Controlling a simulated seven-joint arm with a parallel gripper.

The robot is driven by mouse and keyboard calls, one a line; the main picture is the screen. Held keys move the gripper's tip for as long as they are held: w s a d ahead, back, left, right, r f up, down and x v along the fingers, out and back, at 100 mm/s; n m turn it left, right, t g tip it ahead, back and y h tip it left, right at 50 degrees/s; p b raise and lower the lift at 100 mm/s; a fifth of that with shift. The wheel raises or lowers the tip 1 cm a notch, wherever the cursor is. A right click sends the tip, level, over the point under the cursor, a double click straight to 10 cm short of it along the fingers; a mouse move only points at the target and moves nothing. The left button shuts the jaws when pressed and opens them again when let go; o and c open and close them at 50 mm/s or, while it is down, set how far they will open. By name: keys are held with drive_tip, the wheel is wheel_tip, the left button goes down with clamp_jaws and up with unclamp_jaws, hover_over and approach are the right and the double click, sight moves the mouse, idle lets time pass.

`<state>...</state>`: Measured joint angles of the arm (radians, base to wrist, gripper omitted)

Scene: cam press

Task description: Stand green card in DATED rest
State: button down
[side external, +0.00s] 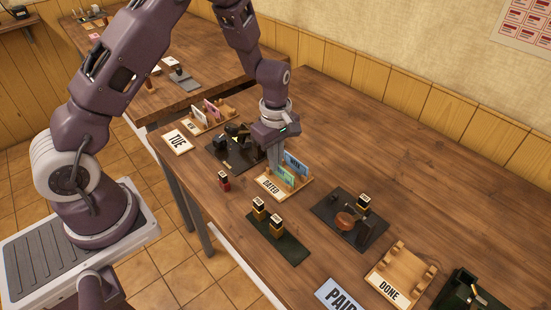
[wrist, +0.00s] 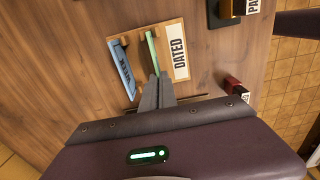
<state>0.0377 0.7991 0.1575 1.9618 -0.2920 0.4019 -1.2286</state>
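The DATED rest (side external: 285,188) is a wooden stand with a white label, and it also shows in the wrist view (wrist: 177,25). The green card (side external: 285,174) is upright at the rest, on the label side; it also shows in the wrist view (wrist: 151,46). I cannot tell whether its lower edge touches the rest. A blue card (side external: 296,163) stands in the rest behind it, also in the wrist view (wrist: 123,68). My gripper (side external: 277,165) points down over the rest; its fingers (wrist: 157,80) are close together on one end of the green card.
A small red stamp (side external: 224,181) stands left of the rest, and a dark mat (side external: 268,246) with two stamps lies in front. A black press (side external: 235,136) is behind to the left.

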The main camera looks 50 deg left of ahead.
drive_tip(key=shift+f, duration=0.15)
drive_tip(key=c, duration=1)
unclamp_jaws()
drive_tip(key=shift+c, duration=0.2)
drive_tip(key=shift+r, duration=3.55)
